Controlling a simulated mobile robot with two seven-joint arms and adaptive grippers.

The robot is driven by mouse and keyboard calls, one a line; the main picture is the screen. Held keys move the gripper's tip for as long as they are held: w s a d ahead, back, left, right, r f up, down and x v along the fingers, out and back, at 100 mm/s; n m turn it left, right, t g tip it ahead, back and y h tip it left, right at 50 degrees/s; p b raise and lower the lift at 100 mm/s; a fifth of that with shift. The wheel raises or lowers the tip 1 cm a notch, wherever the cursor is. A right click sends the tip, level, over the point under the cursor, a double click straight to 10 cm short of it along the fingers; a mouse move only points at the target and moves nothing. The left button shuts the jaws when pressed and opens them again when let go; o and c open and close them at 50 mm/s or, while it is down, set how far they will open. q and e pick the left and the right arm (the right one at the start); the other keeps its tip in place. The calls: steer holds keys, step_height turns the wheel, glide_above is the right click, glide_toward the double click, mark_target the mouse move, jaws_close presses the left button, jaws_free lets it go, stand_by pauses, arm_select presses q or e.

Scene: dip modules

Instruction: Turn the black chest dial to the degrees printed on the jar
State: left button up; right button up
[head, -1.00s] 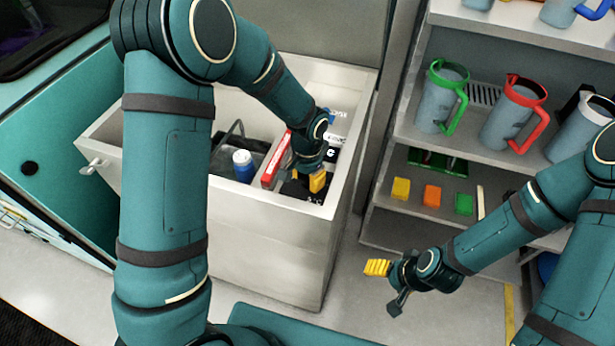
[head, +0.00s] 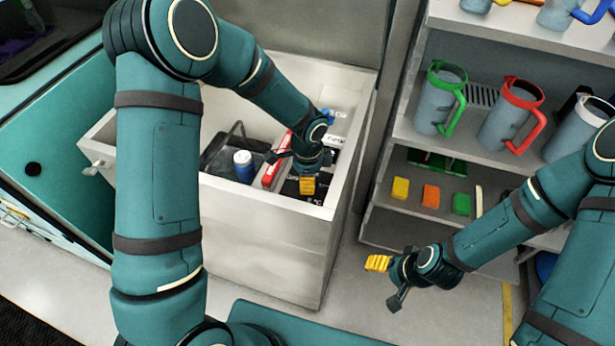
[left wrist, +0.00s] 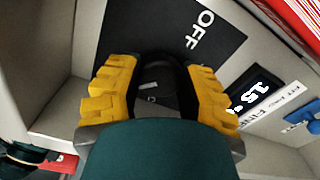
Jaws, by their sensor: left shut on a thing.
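The black dial (left wrist: 158,82) sits on a black plate marked OFF inside the open chest (head: 260,230). My left gripper (left wrist: 158,95) is shut on the dial, with a yellow fingertip on each side of it. In the head view the left gripper (head: 308,186) points down at the chest's right compartment and hides the dial. A small display (left wrist: 250,92) beside the plate begins with 15; the rest is unclear. My right gripper (head: 386,281) is open and empty over the floor.
A red-edged divider (head: 276,170) stands between the jar and the dial. To the right, a shelf holds mugs with green (head: 440,95) and red (head: 512,112) handles, with coloured blocks (head: 431,195) below. Chest walls surround the left gripper closely.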

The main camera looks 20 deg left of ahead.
arm_select(q)
steer(key=shift+s+f+m, duration=0.1)
steer(key=shift+m, duration=0.3)
steer(key=o, duration=1.2)
steer(key=shift+o, duration=0.2)
step_height(320, 180, up, 12)
